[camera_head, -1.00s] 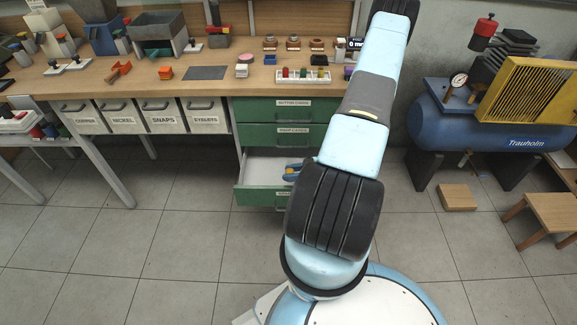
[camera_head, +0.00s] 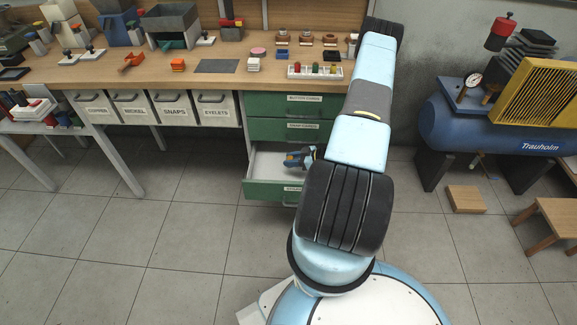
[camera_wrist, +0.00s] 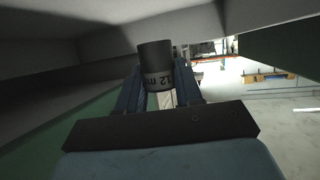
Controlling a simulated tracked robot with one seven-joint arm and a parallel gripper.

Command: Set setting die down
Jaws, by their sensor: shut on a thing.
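The setting die (camera_wrist: 154,58) is a dark cylinder with a pale band that reads "12 m" and a cut-off letter. In the wrist view my gripper (camera_wrist: 158,88) is shut on it, a blue finger on each side. Pale and green panels, which look like drawer parts, surround them closely. In the head view a blue and dark piece (camera_head: 300,157), which looks like my gripper's end, shows at the open drawer (camera_head: 268,175), left of my arm. The die cannot be made out there. Whether it touches a surface is unclear.
The drawer belongs to a green cabinet (camera_head: 290,130) under the wooden bench (camera_head: 220,68). A rack of coloured pieces (camera_head: 315,71) and several tools stand on the bench. Labelled white bins (camera_head: 171,108) are left; a blue compressor (camera_head: 510,125) is right. My arm hides the drawer's right side.

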